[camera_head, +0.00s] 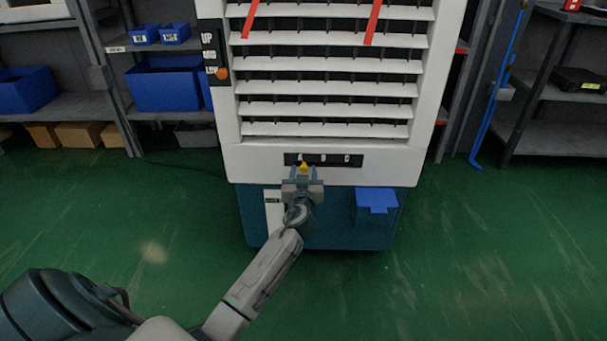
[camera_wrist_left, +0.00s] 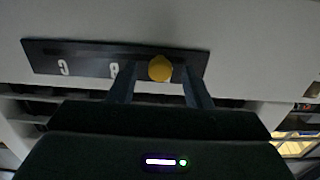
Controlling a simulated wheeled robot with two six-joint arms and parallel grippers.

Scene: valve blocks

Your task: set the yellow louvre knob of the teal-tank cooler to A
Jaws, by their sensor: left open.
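The cooler (camera_head: 330,160) has a white louvred body on a teal tank (camera_head: 258,228). A black strip (camera_head: 345,160) with white letters is on its front below the louvres. The yellow knob (camera_head: 303,168) is at the strip's left part in the head view. My left gripper (camera_head: 302,176) is in front of it, reaching up to the strip. In the left wrist view the yellow knob (camera_wrist_left: 160,68) lies between the two fingers of my open left gripper (camera_wrist_left: 158,82), apart from both sides. The letters C and B show to its left, upside down; A is not visible there. My right gripper is not in view.
A blue flap (camera_head: 377,200) sits on the tank's right front. An orange knob (camera_head: 222,73) is on a side strip marked UP. Red ribbons (camera_head: 372,22) hang over the louvres. Shelves with blue bins (camera_head: 165,83) stand at left. The green floor in front is clear.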

